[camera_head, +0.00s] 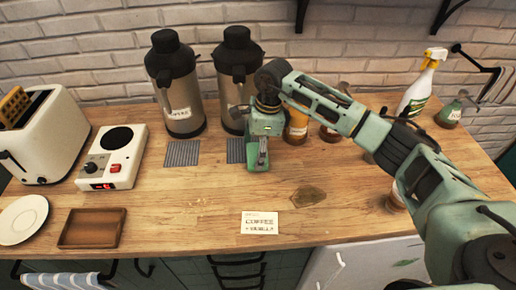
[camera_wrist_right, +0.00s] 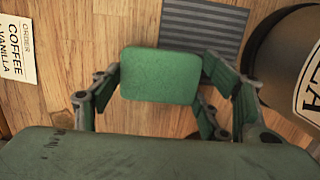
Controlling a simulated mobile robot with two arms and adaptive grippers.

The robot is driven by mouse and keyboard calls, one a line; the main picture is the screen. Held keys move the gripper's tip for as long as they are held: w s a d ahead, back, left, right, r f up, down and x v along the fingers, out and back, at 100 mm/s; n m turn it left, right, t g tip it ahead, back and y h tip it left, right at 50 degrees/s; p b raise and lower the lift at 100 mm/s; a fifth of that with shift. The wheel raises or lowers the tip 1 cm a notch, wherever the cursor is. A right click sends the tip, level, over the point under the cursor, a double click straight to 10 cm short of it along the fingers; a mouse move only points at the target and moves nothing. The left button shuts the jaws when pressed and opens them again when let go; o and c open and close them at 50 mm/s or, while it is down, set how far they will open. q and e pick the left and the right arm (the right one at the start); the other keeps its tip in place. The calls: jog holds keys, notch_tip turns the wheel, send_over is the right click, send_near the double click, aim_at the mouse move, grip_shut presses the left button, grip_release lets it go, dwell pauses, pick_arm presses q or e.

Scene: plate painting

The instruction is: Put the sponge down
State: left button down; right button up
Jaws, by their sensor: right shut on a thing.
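The sponge (camera_wrist_right: 162,74) is a green, rounded block held between the fingers of my right gripper (camera_wrist_right: 163,95) in the right wrist view. In the head view, my right gripper (camera_head: 260,158) points down over the middle of the counter (camera_head: 200,218), and the green sponge (camera_head: 258,183) shows at its lower end. The gripper is shut on the sponge. I cannot tell whether the sponge touches the counter. My left gripper is not in view.
Two flasks (camera_head: 176,88) stand behind, with grey mats (camera_head: 182,153) in front. A tray (camera_head: 92,228), plate (camera_head: 22,219) and toaster (camera_head: 45,135) are left; a spray bottle (camera_head: 418,90) is right.

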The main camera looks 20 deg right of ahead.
jog(key=shift+f, duration=0.25)
jog(key=o, duration=0.9)
jog(key=shift+r, duration=0.1)
jog(key=shift+r, duration=0.1)
